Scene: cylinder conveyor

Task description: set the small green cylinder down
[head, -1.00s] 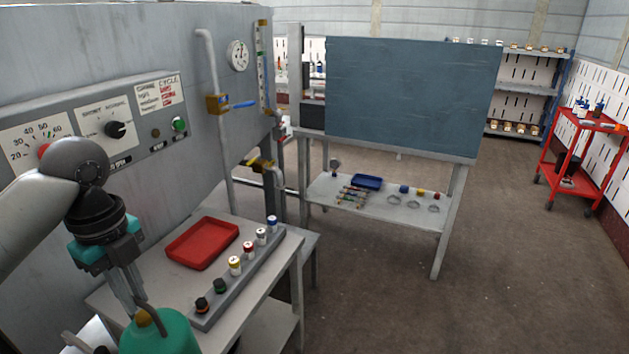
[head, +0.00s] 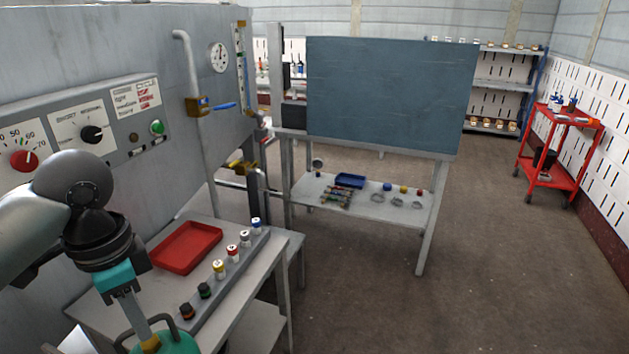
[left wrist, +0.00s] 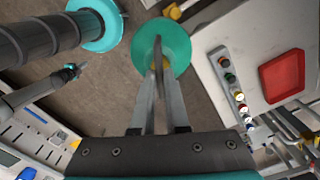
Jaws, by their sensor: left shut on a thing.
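My left gripper (head: 150,338) is shut on the handle loop of the small green cylinder (head: 180,344), which has a yellow valve on top. The cylinder shows only at the bottom edge of the head view, beside the near end of the workbench. In the left wrist view the green cylinder (left wrist: 148,42) hangs beyond the fingers (left wrist: 158,75), seen from above against brown floor. Its base is hidden, so I cannot tell whether it touches anything. At the left of that view a grey arm with a small teal end (left wrist: 70,72) may be my right arm; its jaws are too small to read.
A grey workbench (head: 240,285) with a red tray (head: 187,247) and a rack of several capped samples (head: 219,268) stands beside the control panel (head: 92,133). A low table (head: 405,214) under a blue-grey board is farther back. Open floor (head: 370,310) lies to the right.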

